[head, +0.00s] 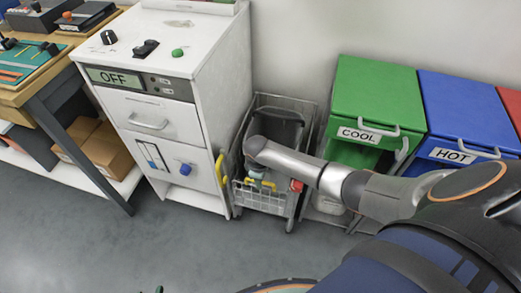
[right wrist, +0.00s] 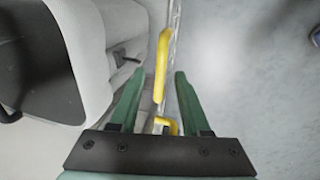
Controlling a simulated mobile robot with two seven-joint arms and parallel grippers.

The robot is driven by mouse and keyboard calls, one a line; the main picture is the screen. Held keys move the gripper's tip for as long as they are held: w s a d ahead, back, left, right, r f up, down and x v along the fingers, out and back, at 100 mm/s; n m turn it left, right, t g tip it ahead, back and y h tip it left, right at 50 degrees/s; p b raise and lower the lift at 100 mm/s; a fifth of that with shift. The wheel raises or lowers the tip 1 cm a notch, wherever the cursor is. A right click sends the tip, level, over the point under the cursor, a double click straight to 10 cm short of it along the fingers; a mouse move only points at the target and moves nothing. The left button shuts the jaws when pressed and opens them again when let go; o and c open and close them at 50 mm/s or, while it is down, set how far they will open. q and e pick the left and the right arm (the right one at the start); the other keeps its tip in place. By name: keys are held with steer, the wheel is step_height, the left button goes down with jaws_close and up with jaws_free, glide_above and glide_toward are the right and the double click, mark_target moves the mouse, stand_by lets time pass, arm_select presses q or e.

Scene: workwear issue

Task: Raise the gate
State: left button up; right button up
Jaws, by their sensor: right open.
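The gate appears to be the wire front panel (head: 262,198) of a wire-mesh trolley standing between the white cabinet and the green bin. A yellow grip (head: 251,182) shows near its top edge. My right arm reaches in from the right over the trolley, its hand pointing down and partly hidden. In the right wrist view my right gripper (right wrist: 157,76) is open, with green fingers either side of a yellow bar (right wrist: 163,60) on a thin wire rail. Both fingers appear apart from the bar; depth is hard to judge. My left gripper is out of view.
A white cabinet (head: 190,60) reading OFF stands left of the trolley, with a yellow upright handle (head: 220,170) beside it. A green COOL bin (head: 378,92) and a blue HOT bin (head: 462,105) stand right. The grey floor (head: 130,245) in front is clear.

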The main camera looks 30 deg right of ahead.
step_height(320, 180, up, 11)
steer(key=s+a+p, duration=0.1)
steer(key=p, duration=0.3)
steer(key=shift+s+a+r, duration=0.2)
steer(key=shift+s+a, duration=0.1)
steer(key=shift+a, duration=0.1)
